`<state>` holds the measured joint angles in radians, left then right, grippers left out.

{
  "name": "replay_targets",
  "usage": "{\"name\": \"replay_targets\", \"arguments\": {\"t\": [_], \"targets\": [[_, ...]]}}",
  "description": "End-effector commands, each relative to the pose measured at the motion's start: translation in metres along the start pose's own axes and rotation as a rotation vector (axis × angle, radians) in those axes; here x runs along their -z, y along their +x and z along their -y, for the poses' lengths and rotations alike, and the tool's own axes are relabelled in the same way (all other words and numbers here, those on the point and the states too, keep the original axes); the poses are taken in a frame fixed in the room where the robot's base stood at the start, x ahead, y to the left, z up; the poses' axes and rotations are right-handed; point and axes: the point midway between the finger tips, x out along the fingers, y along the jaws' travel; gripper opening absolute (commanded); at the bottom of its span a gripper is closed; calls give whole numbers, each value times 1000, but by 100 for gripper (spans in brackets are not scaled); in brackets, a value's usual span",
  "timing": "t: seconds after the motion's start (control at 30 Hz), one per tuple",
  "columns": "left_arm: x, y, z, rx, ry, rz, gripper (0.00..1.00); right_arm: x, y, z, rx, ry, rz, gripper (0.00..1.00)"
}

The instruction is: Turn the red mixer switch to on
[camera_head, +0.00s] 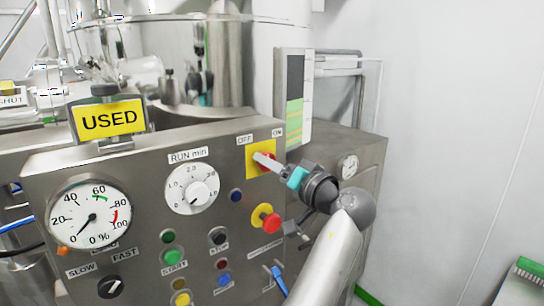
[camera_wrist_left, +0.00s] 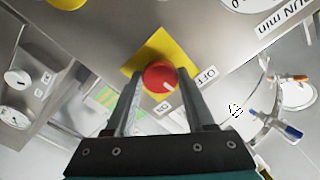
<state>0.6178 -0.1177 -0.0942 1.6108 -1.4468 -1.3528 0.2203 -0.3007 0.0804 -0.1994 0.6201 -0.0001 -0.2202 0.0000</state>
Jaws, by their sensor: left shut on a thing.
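The red mixer switch (camera_head: 268,168) is a round knob on a yellow plate (camera_head: 252,158) at the panel's upper right, below OFF and ON labels. In the left wrist view the switch (camera_wrist_left: 159,75) shows clearly; its white mark points between the ON label (camera_wrist_left: 163,107) and the OFF label (camera_wrist_left: 206,76). My left gripper (camera_head: 268,161) is at the switch, and in the left wrist view its two fingers (camera_wrist_left: 161,88) stand on either side of the knob, shut on it. In the head view the fingers hide part of the knob. My right gripper is not in view.
Below the switch is a red emergency button (camera_head: 268,218) on a yellow base. To the left are a RUN min dial (camera_head: 192,193), a round gauge (camera_head: 91,216) and several push buttons. A yellow USED sign (camera_head: 109,120) stands on top. The wall side at right is free.

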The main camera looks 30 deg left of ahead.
Motion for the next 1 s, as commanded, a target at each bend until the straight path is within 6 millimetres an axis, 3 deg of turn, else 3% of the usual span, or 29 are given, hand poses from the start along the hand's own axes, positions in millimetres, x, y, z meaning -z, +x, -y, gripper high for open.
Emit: {"name": "replay_targets", "arguments": {"t": [0.6,1.0], "targets": [[4,0,3,2,578,-3,0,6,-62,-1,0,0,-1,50],[3,0,2,4,840,-4,0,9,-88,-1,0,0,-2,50]]}}
